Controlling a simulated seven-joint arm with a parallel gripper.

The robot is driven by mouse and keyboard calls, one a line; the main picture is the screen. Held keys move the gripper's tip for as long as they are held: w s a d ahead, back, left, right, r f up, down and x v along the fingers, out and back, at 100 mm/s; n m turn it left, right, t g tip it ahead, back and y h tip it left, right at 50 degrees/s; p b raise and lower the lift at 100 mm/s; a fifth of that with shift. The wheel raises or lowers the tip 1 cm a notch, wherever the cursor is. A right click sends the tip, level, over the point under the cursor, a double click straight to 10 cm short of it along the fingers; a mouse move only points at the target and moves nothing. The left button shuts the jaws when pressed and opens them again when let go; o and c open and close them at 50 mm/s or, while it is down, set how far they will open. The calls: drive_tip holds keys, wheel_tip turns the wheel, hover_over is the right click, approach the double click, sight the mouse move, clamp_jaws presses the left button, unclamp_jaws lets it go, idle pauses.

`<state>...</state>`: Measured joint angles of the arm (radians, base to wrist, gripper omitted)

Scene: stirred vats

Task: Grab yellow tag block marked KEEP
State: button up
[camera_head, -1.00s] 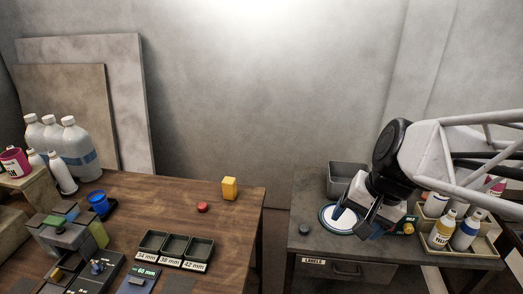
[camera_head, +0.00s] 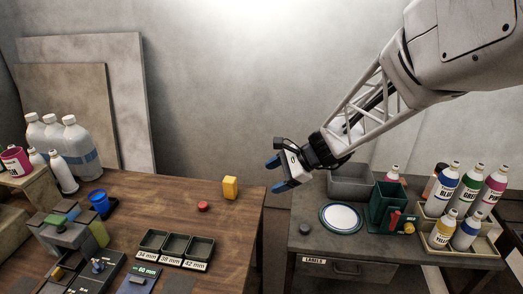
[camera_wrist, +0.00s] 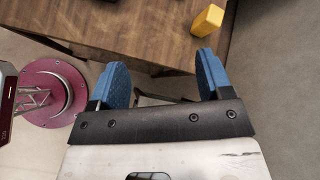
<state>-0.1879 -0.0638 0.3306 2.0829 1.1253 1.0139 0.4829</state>
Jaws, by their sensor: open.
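A yellow block (camera_head: 230,188) stands upright near the far right edge of the wooden table. No KEEP marking is legible on it. It also shows in the wrist view (camera_wrist: 207,22) at the top right, beyond the right fingertip. My gripper (camera_head: 273,174) is in the air over the gap between the two tables, to the right of the yellow block and apart from it. Its blue fingers (camera_wrist: 160,75) are spread with nothing between them.
A red button-like piece (camera_head: 203,206) lies left of the yellow block. Three dark trays (camera_head: 176,246) stand in front. The right table holds a white-and-blue plate (camera_head: 341,218), a grey bin (camera_head: 351,184), a green container (camera_head: 388,204) and several paint bottles (camera_head: 443,190).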

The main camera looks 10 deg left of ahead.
sight(231, 179)
drive_tip(key=w+a+f+m+t+y, duration=0.1)
drive_tip(key=w+a+f+m+y, duration=0.2)
drive_tip(key=w+a+f+m, duration=0.4)
drive_tip(key=w+a+f, duration=0.3)
drive_tip(key=w, duration=0.1)
drive_tip(key=shift+w+a+f+t, duration=0.2)
drive_tip(key=shift+w+a+t, duration=0.1)
drive_tip(key=shift+x, duration=1.25)
drive_tip(key=shift+x, duration=2.65)
drive_tip(key=c, duration=1.1)
drive_tip(key=shift+o, duration=0.2)
